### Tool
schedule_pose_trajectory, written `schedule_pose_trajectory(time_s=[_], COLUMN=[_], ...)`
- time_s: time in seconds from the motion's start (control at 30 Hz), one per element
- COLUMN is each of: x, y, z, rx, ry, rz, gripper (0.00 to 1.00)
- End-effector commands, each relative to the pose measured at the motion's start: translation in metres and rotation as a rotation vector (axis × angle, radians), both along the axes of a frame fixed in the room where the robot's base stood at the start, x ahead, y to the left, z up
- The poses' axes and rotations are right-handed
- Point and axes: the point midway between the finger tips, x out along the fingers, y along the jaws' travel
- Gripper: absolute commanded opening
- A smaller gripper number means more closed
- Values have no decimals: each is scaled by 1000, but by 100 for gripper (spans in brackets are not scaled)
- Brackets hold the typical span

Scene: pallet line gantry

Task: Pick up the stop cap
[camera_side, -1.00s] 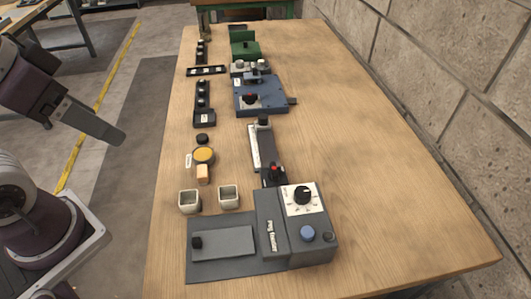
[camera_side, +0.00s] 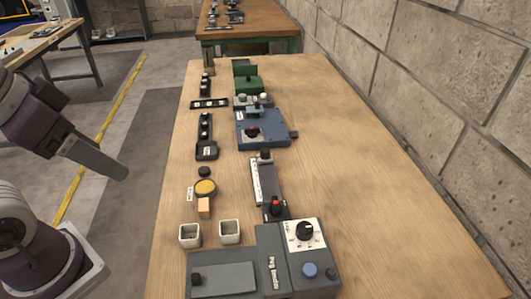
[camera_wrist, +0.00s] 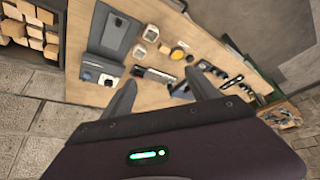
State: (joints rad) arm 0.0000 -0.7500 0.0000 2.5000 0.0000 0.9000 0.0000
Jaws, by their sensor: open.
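A small round black cap (camera_side: 204,172) lies on the wooden table, just behind a yellow disc (camera_side: 205,187). It is probably the stop cap, but no readable label confirms this. In the wrist view the black cap (camera_wrist: 189,58) lies beside the yellow disc (camera_wrist: 177,54), beyond my fingertips. My gripper (camera_wrist: 160,78) is open, with nothing between its two fingers. In the side view my gripper (camera_side: 97,157) hangs left of the table edge, well apart from the cap.
Near the cap stand a wooden block (camera_side: 204,207) and two pale square cups (camera_side: 190,235). A grey station with a dial (camera_side: 305,231), a slide unit (camera_side: 265,185), a blue fixture (camera_side: 262,128) and black racks (camera_side: 206,130) stand around. The table's right side is clear.

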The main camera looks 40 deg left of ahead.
Motion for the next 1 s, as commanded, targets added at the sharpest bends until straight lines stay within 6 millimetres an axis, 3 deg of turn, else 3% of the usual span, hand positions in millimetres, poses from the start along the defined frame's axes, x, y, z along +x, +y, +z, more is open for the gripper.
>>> schedule_pose_trajectory(time_s=[0.23,0.3,0.57,0.67,0.77,0.87,0.97,1.0], x=[0,0,0,9,44,100,159,181], y=[0,0,0,1,7,21,42,52], z=[0,0,0,2,4,-6,-37,-56], rx=[0,0,0,-14,-63,-132,-196,-216], ry=[0,0,0,17,77,161,243,276], rz=[0,0,0,30,148,340,554,643], gripper=[69,58,58,58,58,58,58,58])
